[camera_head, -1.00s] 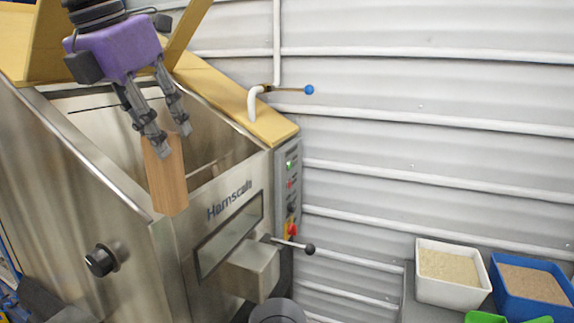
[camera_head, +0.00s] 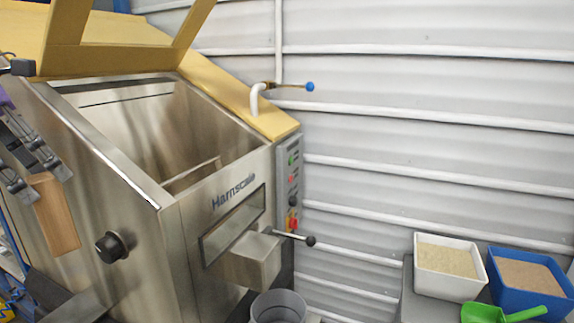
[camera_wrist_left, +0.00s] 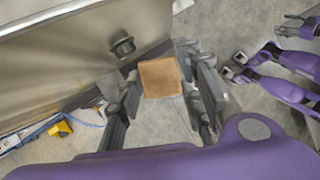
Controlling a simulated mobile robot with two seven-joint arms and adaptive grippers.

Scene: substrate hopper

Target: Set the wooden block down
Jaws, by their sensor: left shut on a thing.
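The wooden block (camera_head: 58,215) is a tan upright bar, tilted slightly in the head view. My left gripper (camera_head: 42,180) is shut on its upper end at the left edge of the head view. The block hangs in front of the hopper's left side wall, left of the black knob (camera_head: 111,246). In the left wrist view the block (camera_wrist_left: 160,78) shows end-on between the two fingers, above the grey floor (camera_wrist_left: 165,122). Purple arm parts with dark grey fingers, seemingly my right arm, show at the right of that view; their grip is unclear.
The steel hopper (camera_head: 140,190) stands open under its raised yellow lid (camera_head: 110,60). A grey bucket (camera_head: 279,308) stands below its outlet. A white bin (camera_head: 448,288) and a blue bin (camera_head: 535,305) stand at right. A yellow object (camera_wrist_left: 60,128) lies at lower left.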

